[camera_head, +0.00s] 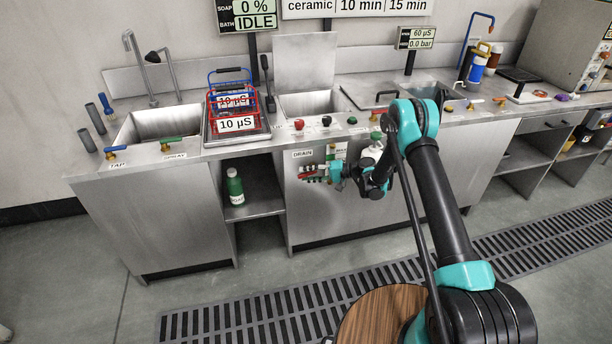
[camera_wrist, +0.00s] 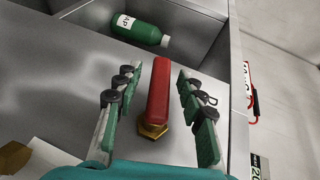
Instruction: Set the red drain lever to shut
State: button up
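The red drain lever (camera_wrist: 159,92) has a brass nut (camera_wrist: 152,131) at its base, on the steel front panel. In the head view it lies roughly level, its free end to the left, below the DRAIN label (camera_head: 303,154). My gripper (camera_wrist: 158,72) is open, with one green-padded finger on each side of the lever. Gaps show between the lever and both fingers, so it is not gripped. In the head view my gripper (camera_head: 322,172) is at the panel and partly hides the lever.
A green soap bottle (camera_head: 235,187) stands on the open shelf (camera_head: 252,206) left of the lever; it also shows in the wrist view (camera_wrist: 140,30). A white-and-green bottle (camera_head: 371,152) is close right of my gripper. A floor grate (camera_head: 300,322) runs along the bench front.

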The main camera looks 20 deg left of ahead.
aim_at(310, 174)
jog(key=v, duration=0.6)
jog(key=shift+w+d+r, duration=0.1)
jog(key=shift+d, duration=0.25)
